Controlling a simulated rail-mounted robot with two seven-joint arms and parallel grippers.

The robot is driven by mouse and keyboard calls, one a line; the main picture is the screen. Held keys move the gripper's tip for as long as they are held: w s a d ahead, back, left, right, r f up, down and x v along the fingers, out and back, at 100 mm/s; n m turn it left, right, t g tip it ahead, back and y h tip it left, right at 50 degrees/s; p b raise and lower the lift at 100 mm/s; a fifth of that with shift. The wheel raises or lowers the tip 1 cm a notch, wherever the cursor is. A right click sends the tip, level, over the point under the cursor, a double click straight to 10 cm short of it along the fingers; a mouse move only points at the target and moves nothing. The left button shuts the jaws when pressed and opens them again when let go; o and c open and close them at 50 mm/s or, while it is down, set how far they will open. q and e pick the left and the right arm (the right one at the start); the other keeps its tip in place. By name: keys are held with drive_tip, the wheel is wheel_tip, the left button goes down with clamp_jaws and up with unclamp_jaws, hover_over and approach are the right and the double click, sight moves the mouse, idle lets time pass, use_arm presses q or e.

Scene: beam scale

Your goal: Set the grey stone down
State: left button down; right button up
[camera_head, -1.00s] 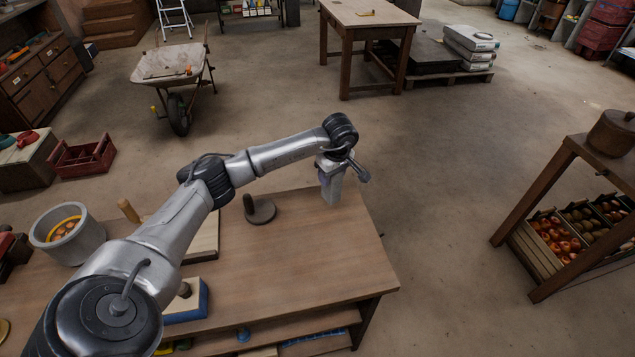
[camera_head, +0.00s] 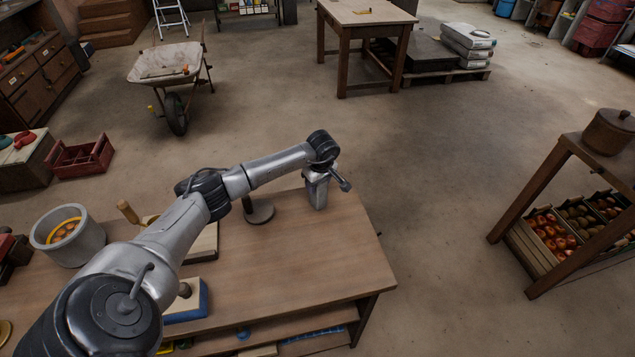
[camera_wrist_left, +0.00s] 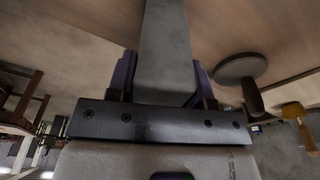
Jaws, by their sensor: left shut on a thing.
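The grey stone (camera_wrist_left: 165,45) is a long, pale grey block in the left wrist view, running up out of the top of the picture. My left gripper (camera_wrist_left: 162,78) is shut on it, with a dark purple finger on each side. In the head view my left gripper (camera_head: 316,190) points down over the far right part of the wooden workbench (camera_head: 290,255). From there I cannot clearly part the stone from the gripper, nor tell whether its lower end touches the bench top. My right gripper does not show.
A dark round disc with an upright post (camera_head: 260,212) stands left of my left gripper. A grey bucket (camera_head: 68,235), a board (camera_head: 203,243) and a blue-edged block (camera_head: 188,302) are farther left. The bench's right and front parts are clear.

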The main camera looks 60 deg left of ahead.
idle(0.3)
use_arm(q)
drive_tip(key=c, duration=0.5)
unclamp_jaws()
drive_tip(key=r, duration=0.4)
drive_tip(key=d+r+b, duration=0.1)
drive_tip(key=r, duration=0.7)
drive_tip(key=shift+w+d, duration=0.1)
drive_tip(key=shift+d, duration=0.25)
